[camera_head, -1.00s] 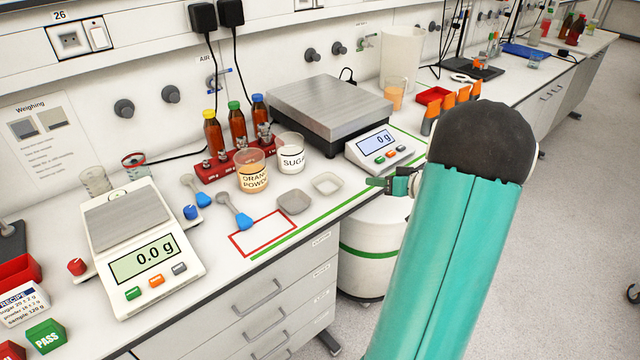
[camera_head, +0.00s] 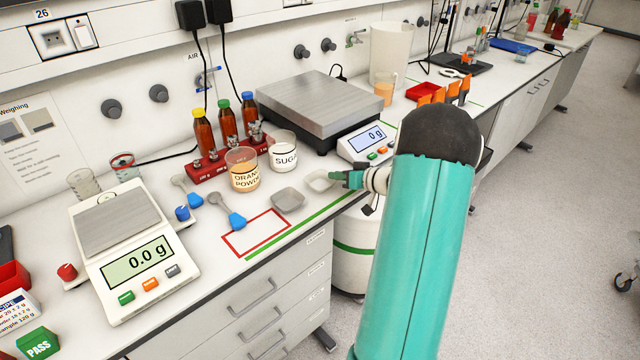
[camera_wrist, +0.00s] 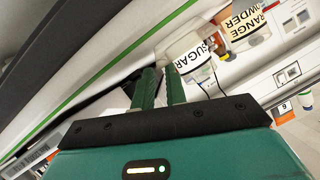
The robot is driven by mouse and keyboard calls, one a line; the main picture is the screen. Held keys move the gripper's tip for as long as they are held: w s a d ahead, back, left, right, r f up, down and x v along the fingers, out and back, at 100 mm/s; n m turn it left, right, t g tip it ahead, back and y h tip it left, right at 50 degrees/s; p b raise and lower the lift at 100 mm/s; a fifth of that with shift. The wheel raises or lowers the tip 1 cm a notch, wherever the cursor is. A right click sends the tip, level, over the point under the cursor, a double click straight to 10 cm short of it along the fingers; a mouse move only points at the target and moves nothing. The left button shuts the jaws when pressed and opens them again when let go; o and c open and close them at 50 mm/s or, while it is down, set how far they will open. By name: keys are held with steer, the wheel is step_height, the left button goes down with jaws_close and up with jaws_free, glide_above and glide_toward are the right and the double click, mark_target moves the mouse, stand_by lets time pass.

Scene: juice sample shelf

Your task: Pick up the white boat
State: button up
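The white boat (camera_head: 320,181) is a small shallow dish on the white bench, right of a grey boat (camera_head: 288,199) and near the green line by the bench's front edge. My gripper (camera_head: 336,178) is low over the bench at the white boat's right edge, overlapping it in the head view; I cannot tell whether they touch.
The sugar cup (camera_head: 282,150) and orange powder cup (camera_head: 243,170) stand behind the boats; the sugar cup (camera_wrist: 193,62) is beyond my fingers in the wrist view. A large scale (camera_head: 319,103) with a display (camera_head: 368,140) stands close behind. Blue-handled scoops (camera_head: 228,211) lie left.

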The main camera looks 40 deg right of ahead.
steer(key=x, duration=0.2)
steer(key=shift+w+f, duration=0.1)
steer(key=shift+w, duration=0.15)
jaws_close()
steer(key=shift+s, duration=0.1)
steer(key=shift+r, duration=0.45)
step_height(320, 180, up, 2)
steer(key=shift+r, duration=0.1)
steer(key=s+a+r, duration=0.4)
steer(key=s+r, duration=0.6)
steer(key=s, duration=0.3)
steer(key=shift+s, duration=0.15)
